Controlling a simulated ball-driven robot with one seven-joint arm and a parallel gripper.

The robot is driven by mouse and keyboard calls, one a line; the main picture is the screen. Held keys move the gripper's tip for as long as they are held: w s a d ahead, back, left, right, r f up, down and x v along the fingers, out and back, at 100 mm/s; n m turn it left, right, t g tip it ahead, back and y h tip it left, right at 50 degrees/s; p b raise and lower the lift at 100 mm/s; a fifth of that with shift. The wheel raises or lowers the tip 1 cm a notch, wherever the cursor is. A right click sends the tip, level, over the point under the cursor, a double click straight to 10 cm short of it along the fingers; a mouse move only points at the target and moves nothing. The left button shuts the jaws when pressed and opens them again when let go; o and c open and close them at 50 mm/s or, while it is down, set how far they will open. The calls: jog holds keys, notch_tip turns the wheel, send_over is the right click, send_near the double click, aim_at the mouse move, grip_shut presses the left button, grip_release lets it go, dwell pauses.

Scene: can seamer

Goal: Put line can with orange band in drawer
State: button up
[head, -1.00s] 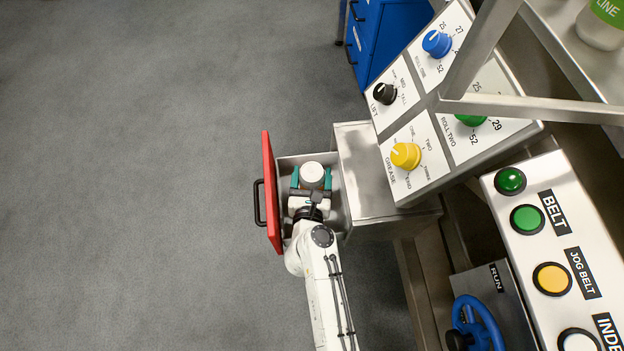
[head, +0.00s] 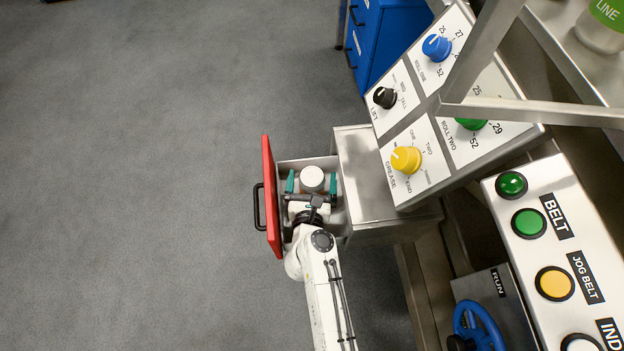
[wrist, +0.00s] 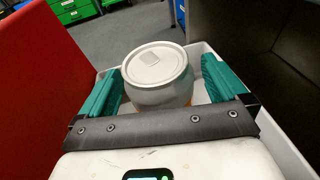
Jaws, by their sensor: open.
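The can (head: 312,178) is white with a round lid and sits upright inside the open drawer (head: 340,216). In the wrist view the can (wrist: 158,78) shows a hint of orange low on its side; the rest of the band is hidden. My gripper (head: 312,183) reaches into the drawer with its green fingers on both sides of the can. In the wrist view my gripper (wrist: 160,90) is open, with a gap between each finger and the can. The drawer's red front (head: 270,195) with its black handle stands pulled out to the left.
The steel drawer housing (head: 375,180) is right of the drawer, below a panel with blue, black, yellow and green knobs (head: 406,159). A button panel (head: 555,250) and blue handwheel (head: 478,325) lie lower right. Open grey floor (head: 130,180) fills the left.

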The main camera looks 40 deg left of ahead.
jog(key=p+v, duration=0.2)
jog(key=v, duration=0.5)
jog(key=shift+s+d, duration=0.2)
jog(key=shift+r, duration=0.15)
